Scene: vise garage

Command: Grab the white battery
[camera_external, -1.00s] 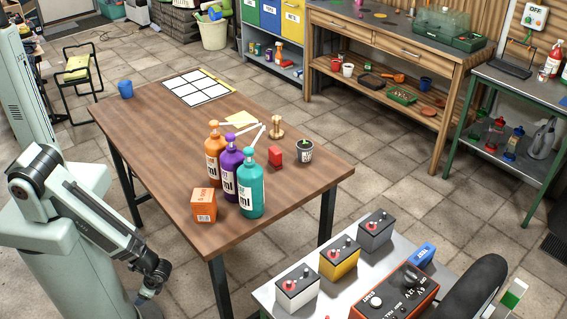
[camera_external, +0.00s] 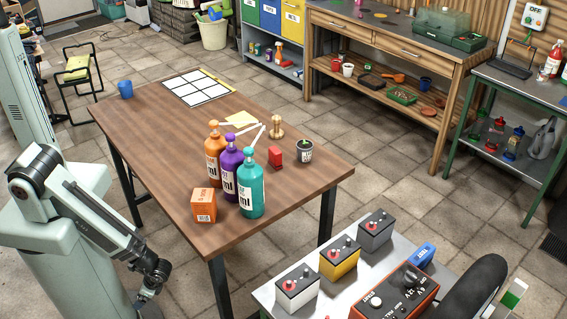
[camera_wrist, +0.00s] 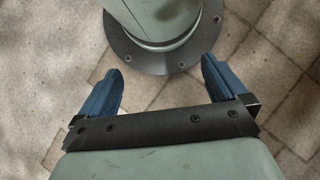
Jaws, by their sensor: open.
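The white battery (camera_external: 297,288) stands on the grey side table at the bottom of the external view. It has a dark top with red and pale terminals. A yellow battery (camera_external: 339,258) and a grey battery (camera_external: 375,231) stand in a row behind it, up and to the right. My gripper shows in the wrist view with its two blue fingers wide apart (camera_wrist: 160,88) and nothing between them. It points down at the tiled floor beside my base, well to the left of the white battery. In the external view its fingers are hardly visible at the lower left.
An orange charger box (camera_external: 398,296) and a black tyre (camera_external: 474,287) are right of the batteries. The side table (camera_external: 268,296) is close to the wooden table (camera_external: 180,165), which carries bottles, an orange box (camera_external: 203,205) and a dark cup (camera_external: 304,152).

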